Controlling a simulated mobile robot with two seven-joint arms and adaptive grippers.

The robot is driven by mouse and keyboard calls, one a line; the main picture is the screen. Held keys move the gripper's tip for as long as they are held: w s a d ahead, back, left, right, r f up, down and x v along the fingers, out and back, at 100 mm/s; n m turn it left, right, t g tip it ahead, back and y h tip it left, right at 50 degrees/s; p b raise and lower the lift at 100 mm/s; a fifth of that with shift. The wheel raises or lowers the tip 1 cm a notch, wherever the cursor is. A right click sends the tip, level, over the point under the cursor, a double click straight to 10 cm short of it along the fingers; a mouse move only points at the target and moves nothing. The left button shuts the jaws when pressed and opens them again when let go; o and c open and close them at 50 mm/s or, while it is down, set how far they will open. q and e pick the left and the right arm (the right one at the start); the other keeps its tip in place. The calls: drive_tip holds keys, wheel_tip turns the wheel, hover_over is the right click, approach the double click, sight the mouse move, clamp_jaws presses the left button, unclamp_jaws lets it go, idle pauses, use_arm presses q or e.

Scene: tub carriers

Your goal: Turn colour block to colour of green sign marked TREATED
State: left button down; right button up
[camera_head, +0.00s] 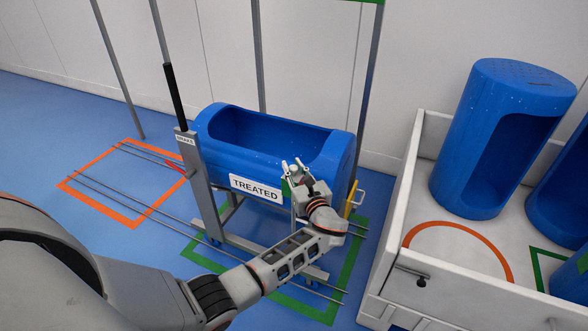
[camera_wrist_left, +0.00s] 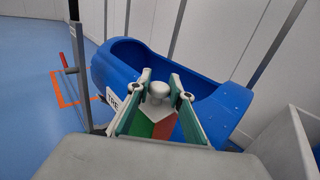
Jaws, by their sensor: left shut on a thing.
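My left gripper (camera_head: 296,168) is shut on the pale round knob (camera_wrist_left: 158,91) at the top of the colour block (camera_wrist_left: 166,127). In the left wrist view my left gripper's fingers (camera_wrist_left: 160,84) stand on both sides of that knob. Under it the block shows a red face and a green face; its other faces are hidden. A white sign reading TREATED (camera_head: 256,188) is on the front of the blue tub (camera_head: 212,152), left of my gripper. The sign also shows partly in the left wrist view (camera_wrist_left: 112,98). My right gripper is out of view.
The tub rests on a grey carrier over a green floor outline (camera_head: 297,308). An orange floor outline (camera_head: 98,207) lies to the left, with rails across the floor. A white bay (camera_head: 398,205) on the right holds upright blue tubs (camera_head: 452,170). A yellow handle (camera_head: 353,199) is close to my gripper.

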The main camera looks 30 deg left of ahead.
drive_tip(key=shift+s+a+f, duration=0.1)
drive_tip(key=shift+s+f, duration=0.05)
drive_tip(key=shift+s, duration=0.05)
use_arm(q)
drive_tip(key=c, duration=1.8)
unclamp_jaws()
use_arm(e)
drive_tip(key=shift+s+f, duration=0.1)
use_arm(q)
drive_tip(key=v, duration=1.2)
